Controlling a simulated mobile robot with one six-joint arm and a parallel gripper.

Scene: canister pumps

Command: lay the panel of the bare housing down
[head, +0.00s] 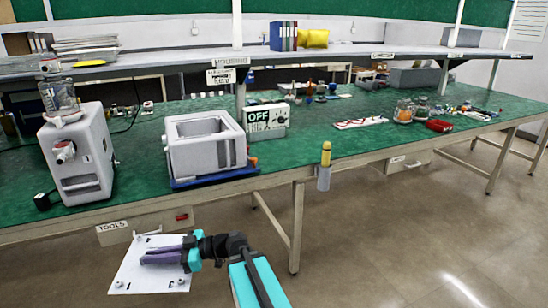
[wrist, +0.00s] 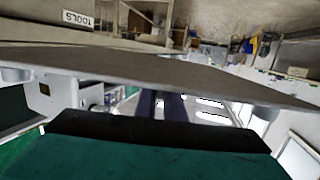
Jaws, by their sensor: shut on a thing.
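The bare housing (head: 203,150) is a white, open-topped box on a blue tray (head: 215,177), near the bench's front edge. The panel (head: 150,279) is a flat white sheet with small fittings near its corners. It is off the bench, in front of and below the front edge, under the TOOLS drawer. My gripper (head: 165,254) has purple fingers and is shut on the panel. In the wrist view the panel (wrist: 130,68) spans the picture as a grey sheet, and part of my gripper (wrist: 160,104) shows behind it. The exact finger contact is hidden.
A complete pump (head: 80,160) with a glass jar stands left of the housing. A yellow-handled tool (head: 325,160) hangs at the front edge.

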